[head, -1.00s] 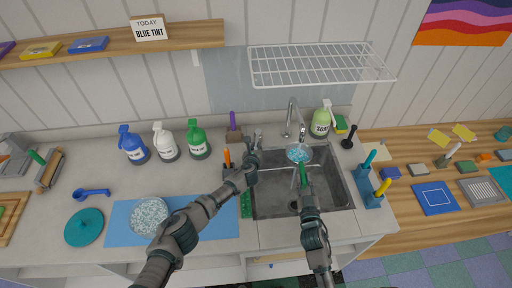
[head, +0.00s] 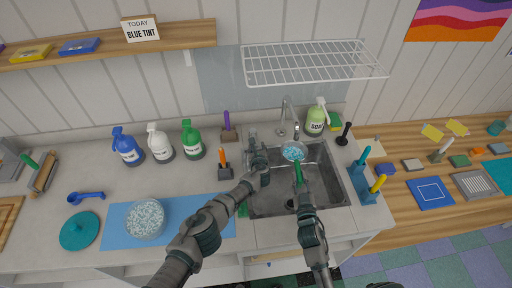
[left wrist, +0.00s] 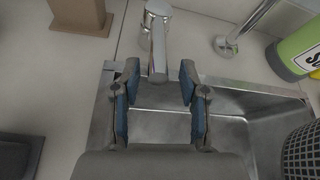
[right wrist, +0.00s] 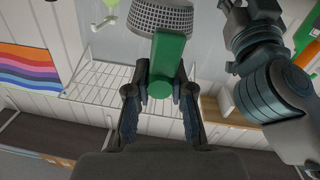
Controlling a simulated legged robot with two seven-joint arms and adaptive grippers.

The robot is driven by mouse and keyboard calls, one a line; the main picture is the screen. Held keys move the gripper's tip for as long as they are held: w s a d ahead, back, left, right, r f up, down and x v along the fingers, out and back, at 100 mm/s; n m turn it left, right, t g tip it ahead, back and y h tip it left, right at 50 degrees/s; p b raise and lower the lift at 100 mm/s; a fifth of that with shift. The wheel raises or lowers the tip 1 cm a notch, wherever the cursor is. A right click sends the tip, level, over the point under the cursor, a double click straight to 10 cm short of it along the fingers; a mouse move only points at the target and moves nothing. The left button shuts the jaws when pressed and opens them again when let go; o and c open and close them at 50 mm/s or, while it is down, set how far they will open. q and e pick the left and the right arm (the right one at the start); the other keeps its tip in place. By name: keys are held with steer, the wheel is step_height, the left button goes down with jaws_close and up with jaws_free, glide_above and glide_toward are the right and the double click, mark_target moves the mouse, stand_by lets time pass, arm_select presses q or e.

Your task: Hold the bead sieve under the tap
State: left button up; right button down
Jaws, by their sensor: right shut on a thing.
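The bead sieve (head: 294,151), a small mesh bowl with pale blue beads, is over the sink, just below the end of the tap spout (head: 296,127). I see no water running. My right gripper (head: 300,187) is shut on its green handle (right wrist: 167,62); the mesh (right wrist: 160,18) shows beyond it in the right wrist view. My left gripper (head: 258,157) is by the sink's back left corner. In the left wrist view it is open (left wrist: 158,82), with the end of the chrome tap lever (left wrist: 158,38) between its fingertips. I cannot tell whether they touch.
The sink (head: 325,190) lies under both arms. A soap bottle (head: 316,117) stands right of the tap. A bowl of beads (head: 146,218) sits on a blue mat (head: 190,225) at left. A wire rack (head: 312,63) hangs above.

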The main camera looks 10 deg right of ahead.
arm_select(q)
steer(key=shift+r, duration=0.15)
arm_select(e)
steer(key=shift+s, duration=0.1)
arm_select(q)
steer(key=shift+s, duration=0.15)
steer(key=v, duration=1.1)
steer(key=shift+s, duration=0.15)
steer(key=shift+f+b, duration=0.35)
steer(key=shift+b, duration=0.05)
arm_select(e)
steer(key=s+a, duration=0.5)
steer(key=s, duration=0.1)
steer(key=shift+s, duration=0.15)
stand_by(1.1)
